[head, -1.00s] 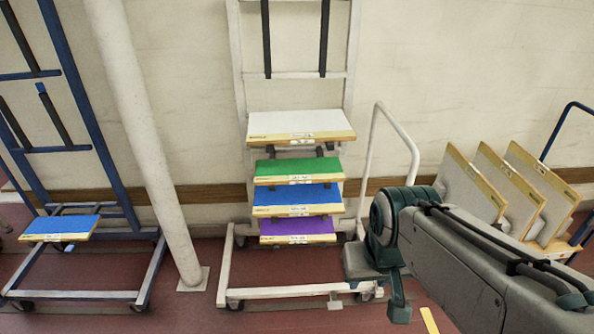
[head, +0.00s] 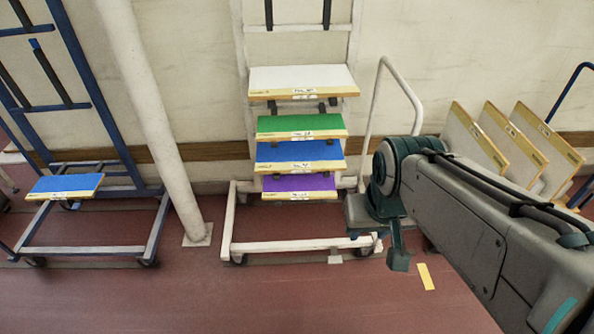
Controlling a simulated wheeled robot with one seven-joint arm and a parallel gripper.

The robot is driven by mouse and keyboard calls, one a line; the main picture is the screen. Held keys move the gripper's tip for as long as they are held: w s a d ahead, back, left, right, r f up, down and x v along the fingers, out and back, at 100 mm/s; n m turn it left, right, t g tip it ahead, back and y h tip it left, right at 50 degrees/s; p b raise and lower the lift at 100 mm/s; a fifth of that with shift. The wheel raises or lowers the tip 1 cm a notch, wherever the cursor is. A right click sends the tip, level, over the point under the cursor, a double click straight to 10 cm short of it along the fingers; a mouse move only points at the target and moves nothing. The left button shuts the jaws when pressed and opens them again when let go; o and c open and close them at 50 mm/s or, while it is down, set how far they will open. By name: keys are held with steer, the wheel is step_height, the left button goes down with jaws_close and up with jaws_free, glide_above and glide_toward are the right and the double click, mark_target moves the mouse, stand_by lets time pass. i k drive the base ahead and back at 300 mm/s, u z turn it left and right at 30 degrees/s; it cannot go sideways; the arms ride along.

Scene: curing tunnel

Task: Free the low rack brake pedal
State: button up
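A white wheeled rack (head: 290,243) stands against the wall, bearing a white, a green, a blue and a purple panel one below another. A small pale tab (head: 335,256), which looks like a brake pedal, hangs at the front bar of its base, right of the middle. Whether it is pressed down or up is too small to tell. My gripper (head: 398,260) points downward to the right of the tab, apart from it in the picture. Its fingers show side-on as one dark teal shape, so their opening is hidden.
A blue rack (head: 85,250) with a blue panel (head: 66,186) stands at the left. A white round post (head: 150,120) stands between the racks. Several pale boards (head: 510,145) lean on a cart at the right. The red floor in front is clear, with a yellow strip (head: 426,276).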

mark_target(332, 259)
steer(key=u, duration=0.35)
steer(key=k, duration=0.45)
steer(key=u, duration=0.5)
steer(key=i, duration=0.9)
steer(key=z, duration=1)
